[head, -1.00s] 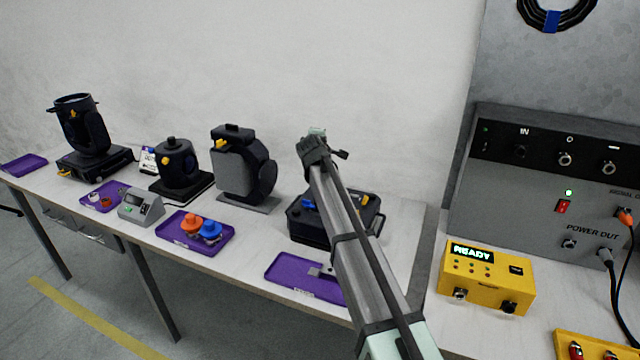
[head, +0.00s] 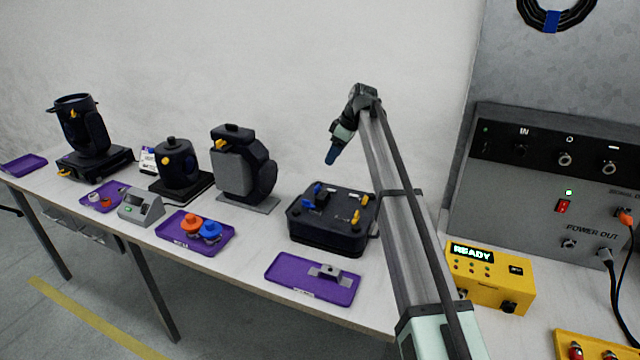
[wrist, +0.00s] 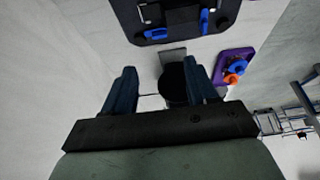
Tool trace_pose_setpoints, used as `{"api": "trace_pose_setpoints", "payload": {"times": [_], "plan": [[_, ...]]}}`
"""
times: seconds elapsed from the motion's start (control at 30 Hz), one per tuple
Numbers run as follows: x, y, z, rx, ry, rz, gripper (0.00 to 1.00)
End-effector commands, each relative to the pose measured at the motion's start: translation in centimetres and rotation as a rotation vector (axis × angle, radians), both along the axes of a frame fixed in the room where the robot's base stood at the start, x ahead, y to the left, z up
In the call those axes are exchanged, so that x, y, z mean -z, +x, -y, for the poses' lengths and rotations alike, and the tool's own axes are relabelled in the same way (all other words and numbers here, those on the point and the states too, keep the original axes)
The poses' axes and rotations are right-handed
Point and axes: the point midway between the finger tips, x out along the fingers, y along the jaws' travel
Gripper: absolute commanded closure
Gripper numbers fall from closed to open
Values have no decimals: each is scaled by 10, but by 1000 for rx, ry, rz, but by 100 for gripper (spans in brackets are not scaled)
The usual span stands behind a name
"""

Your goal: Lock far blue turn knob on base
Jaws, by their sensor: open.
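The black base (head: 328,242) stands on the bench. It has two blue turn knobs on its left side: the far blue knob (head: 318,188) and the near blue knob (head: 308,204). In the wrist view, the base (wrist: 180,35) is at the top edge; one blue knob (wrist: 156,34) lies crosswise and the other (wrist: 205,20) points up the picture. My gripper (head: 331,158) hangs above and behind the base, clear of it, with fingers angled down. In the wrist view, my gripper (wrist: 160,70) is open, with nothing between its fingers.
Yellow knobs (head: 356,217) sit on the base's right side. A purple tray (head: 290,275) with a grey bracket (head: 328,271) lies in front. A dark yoke unit (head: 240,170) stands left of the base. A yellow READY box (head: 487,277) is at right. The wall is behind.

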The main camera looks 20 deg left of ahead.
Motion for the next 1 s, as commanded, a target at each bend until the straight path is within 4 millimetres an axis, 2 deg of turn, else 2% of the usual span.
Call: {"api": "trace_pose_setpoints", "payload": {"times": [0.7, 1.0], "plan": [[103, 0, -43, 1, -1, 2, 43], [122, 0, -51, 2, 0, 4, 43]]}}
